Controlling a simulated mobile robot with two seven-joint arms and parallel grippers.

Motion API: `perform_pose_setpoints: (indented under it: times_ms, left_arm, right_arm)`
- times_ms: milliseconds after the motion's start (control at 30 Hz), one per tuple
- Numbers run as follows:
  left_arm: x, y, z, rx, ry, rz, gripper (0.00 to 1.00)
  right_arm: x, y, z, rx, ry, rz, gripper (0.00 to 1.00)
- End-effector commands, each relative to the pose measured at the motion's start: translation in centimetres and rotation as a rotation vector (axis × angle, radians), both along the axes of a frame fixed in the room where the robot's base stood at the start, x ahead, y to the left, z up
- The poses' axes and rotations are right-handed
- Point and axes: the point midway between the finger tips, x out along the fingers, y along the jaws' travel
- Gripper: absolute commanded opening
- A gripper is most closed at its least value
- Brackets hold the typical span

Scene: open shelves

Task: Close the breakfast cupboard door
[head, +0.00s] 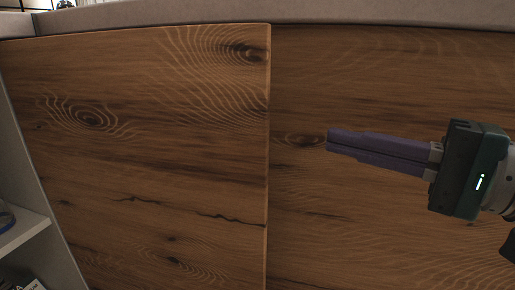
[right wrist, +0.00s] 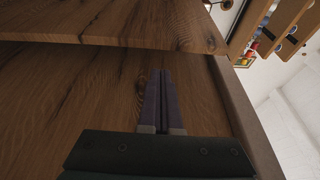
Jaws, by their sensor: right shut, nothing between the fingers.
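Two wood-grain door panels fill the head view: a left panel (head: 150,130) and a right panel (head: 390,235). The left panel's right edge shows as a thin lit strip and seems to stand a little proud of the right panel. In the right wrist view the left panel (right wrist: 110,22) also stands out from the right panel (right wrist: 60,85), with a dark line between them. I cannot tell which one is the breakfast cupboard door. My right gripper (head: 329,140), with purple fingers, is shut and empty in front of the right panel. Its fingertips (right wrist: 161,72) point toward the left panel's edge. My left gripper is out of view.
A pale countertop (head: 330,13) runs above the panels. At the far left is an open grey shelf (head: 25,228) with partly visible items. The right wrist view shows a wooden rack (right wrist: 268,30) with small coloured items beyond the countertop, by a white tiled surface.

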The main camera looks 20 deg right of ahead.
Motion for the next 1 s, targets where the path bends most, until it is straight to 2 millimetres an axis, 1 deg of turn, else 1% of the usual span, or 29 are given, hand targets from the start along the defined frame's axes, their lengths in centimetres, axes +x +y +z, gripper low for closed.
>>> perform_pose_setpoints:
  times_ms: [200,300,433,600,1000]
  left_arm:
    - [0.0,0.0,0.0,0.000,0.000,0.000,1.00]
    - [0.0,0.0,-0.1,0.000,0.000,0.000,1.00]
    - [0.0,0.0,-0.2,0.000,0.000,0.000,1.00]
    - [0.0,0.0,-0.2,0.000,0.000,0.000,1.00]
    - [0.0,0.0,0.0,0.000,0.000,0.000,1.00]
  right_arm:
    - [3.3,2.6,0.2,-0.001,-0.005,0.002,0.00]
    - [4.5,3.7,0.1,-0.001,-0.003,0.002,0.00]
    - [5.8,4.7,0.1,-0.001,-0.001,0.002,0.00]
    - [6.5,5.3,0.0,-0.003,0.000,0.002,0.00]
    - [6.4,5.4,0.0,-0.003,0.000,0.001,0.00]
